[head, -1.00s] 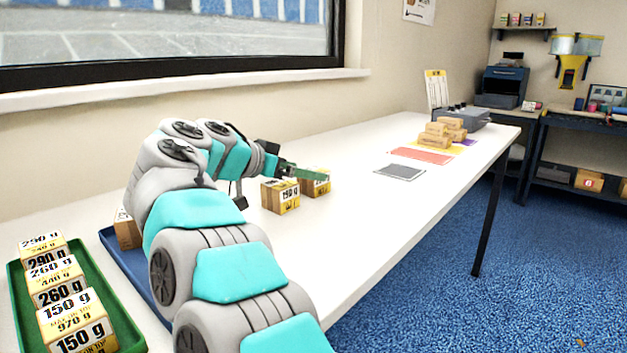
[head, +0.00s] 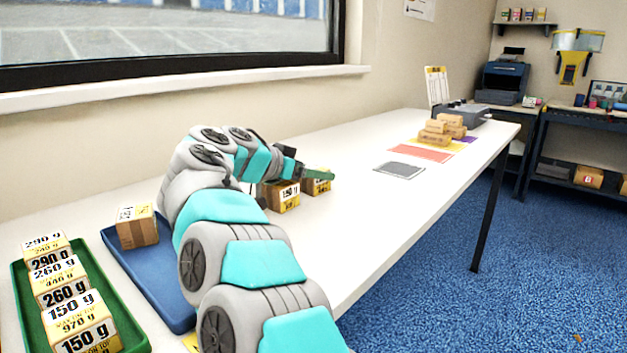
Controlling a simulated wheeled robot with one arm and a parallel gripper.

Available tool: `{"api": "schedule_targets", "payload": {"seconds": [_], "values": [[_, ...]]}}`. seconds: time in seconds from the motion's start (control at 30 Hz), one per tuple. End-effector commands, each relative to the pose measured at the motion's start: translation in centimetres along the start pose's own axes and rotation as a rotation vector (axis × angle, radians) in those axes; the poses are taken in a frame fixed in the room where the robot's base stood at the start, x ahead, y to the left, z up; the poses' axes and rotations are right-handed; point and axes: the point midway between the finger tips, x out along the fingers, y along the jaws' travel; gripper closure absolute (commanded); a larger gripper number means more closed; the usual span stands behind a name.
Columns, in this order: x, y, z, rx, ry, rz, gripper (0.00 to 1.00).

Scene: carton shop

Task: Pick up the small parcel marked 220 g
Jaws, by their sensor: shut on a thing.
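My gripper (head: 319,174), with green fingers, is low over the white table and shut on a small brown parcel (head: 318,187) with a yellow-edged label. The fingers cover part of this parcel's top, and I cannot read its weight. I cannot tell whether it is clear of the table. A parcel marked 150 g (head: 288,199) stands just left of and nearer than it, partly hidden by my arm. No 220 g marking is legible anywhere in view.
A green tray (head: 135,337) holds parcels marked 290 g, 260 g and 150 g. A blue tray (head: 122,254) beside it holds one brown parcel (head: 137,227). A grey mat (head: 399,169), a red mat (head: 420,153) and stacked parcels (head: 436,133) lie farther along the table.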

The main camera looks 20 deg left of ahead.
Motion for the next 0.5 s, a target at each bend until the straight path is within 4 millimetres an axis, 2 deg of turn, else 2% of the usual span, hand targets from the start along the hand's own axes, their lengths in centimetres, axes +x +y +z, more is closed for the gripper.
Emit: {"api": "schedule_targets", "payload": {"seconds": [0.07,0.43,0.5], "values": [[0.0,0.0,-0.01,0.0,0.0,0.0,0.57],[-0.01,0.0,0.0,0.0,0.0,0.0,0.99],[-0.02,0.0,-0.04,0.0,0.001,0.0,1.0]]}}
